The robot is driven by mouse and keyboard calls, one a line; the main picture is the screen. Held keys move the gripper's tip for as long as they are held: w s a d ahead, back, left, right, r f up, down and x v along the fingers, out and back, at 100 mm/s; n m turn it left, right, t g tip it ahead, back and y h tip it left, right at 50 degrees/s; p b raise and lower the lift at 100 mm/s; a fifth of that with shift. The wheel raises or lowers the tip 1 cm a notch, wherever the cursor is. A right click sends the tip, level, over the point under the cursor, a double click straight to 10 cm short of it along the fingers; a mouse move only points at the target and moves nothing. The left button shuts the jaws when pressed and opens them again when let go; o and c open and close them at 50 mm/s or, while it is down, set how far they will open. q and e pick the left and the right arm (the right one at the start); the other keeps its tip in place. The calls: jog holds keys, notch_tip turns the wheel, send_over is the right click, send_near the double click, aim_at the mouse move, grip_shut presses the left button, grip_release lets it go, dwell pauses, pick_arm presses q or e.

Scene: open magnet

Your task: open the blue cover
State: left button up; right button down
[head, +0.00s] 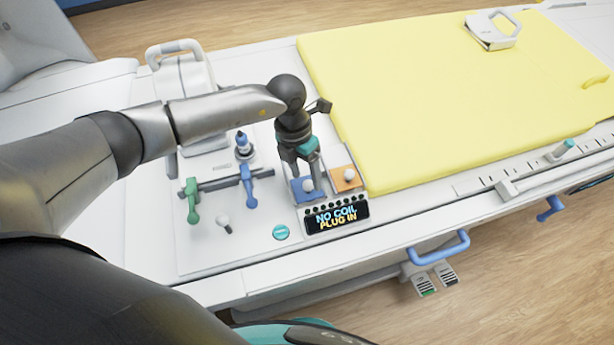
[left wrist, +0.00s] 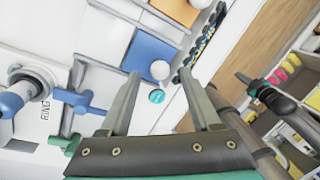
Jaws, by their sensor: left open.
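The blue cover (head: 298,195) is a small flat square lid with a round white knob (head: 308,185), on the white console beside an orange cover (head: 346,180). It looks closed. My left gripper (head: 305,176) points down over the blue cover, fingers apart. In the left wrist view, the blue cover (left wrist: 146,50) and its white knob (left wrist: 160,69) show beyond the open left gripper (left wrist: 161,84). The knob lies in line with the gap between the fingertips. I cannot tell whether the fingers touch it. Part of the cover is hidden behind the fingers in the head view.
A display (head: 337,217) reading "NO COIL PLUG IN" sits in front of the covers. Green (head: 192,200) and blue (head: 248,187) levers and a blue-black plug (head: 242,146) stand to the left. A yellow mat (head: 430,100) lies to the right.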

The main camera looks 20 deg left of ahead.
pick_arm(q)
jog(key=shift+s+d+f, duration=0.1)
jog(key=shift+d+f, duration=0.1)
jog(key=shift+f, duration=0.85)
grip_shut()
jog(key=shift+r, duration=0.1)
dwell(0.6)
